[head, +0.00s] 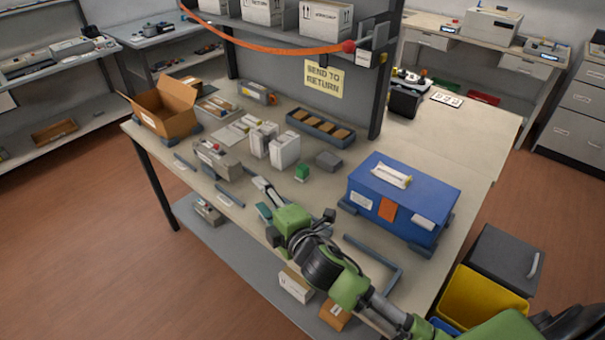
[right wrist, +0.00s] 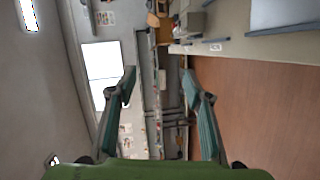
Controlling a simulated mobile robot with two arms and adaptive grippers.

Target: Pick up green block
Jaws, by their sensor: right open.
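A small green block (head: 302,172) stands on the tabletop near the middle, beside white cartons and a grey box. My right gripper (head: 261,196) is over the table's front part, left of and nearer than the block, and apart from it. In the right wrist view, its two teal fingers (right wrist: 158,76) are spread wide with nothing between them. The block does not show in that view. My left gripper is not in view.
White cartons (head: 284,149) stand just left of the block, and a grey box (head: 328,160) is to its right. A blue case (head: 405,190) is farther right. A long tray (head: 318,128) lies behind. A dark bracket (head: 375,258) lies near the front edge.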

